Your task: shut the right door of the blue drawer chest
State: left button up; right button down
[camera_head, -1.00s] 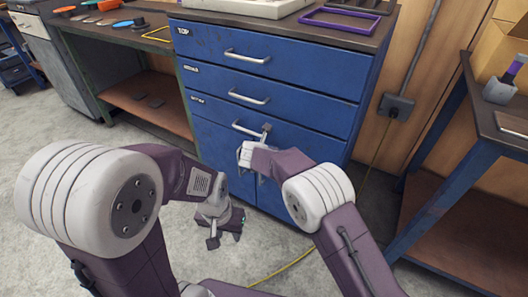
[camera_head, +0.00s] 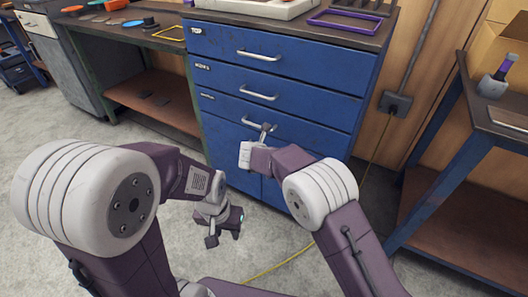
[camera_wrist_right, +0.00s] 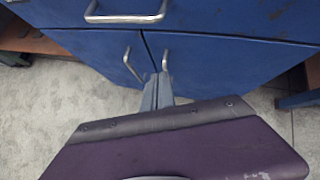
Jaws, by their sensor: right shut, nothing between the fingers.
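The blue drawer chest (camera_head: 285,86) stands ahead with several drawers above a pair of doors. In the right wrist view, the right door (camera_wrist_right: 215,65) and left door (camera_wrist_right: 95,52) meet at a dark seam, each with an upright handle beside it. I cannot tell whether the right door is flush or slightly ajar. My right gripper (camera_wrist_right: 157,92) is shut and empty, its fingertips close to the right door's handle (camera_wrist_right: 165,60); contact is unclear.
A workbench with a brown lower shelf (camera_head: 150,100) adjoins the chest on the left. A blue-legged table (camera_head: 470,125) stands to the right. A yellow cable (camera_head: 280,262) lies on the concrete floor. Open floor lies in front of the chest.

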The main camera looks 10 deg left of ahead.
jog(key=a+p+v, duration=0.1)
jog(key=v, duration=0.5)
jog(key=shift+a+r+p, duration=0.2)
jog(key=shift+p, duration=0.15)
jog(key=shift+w, duration=0.15)
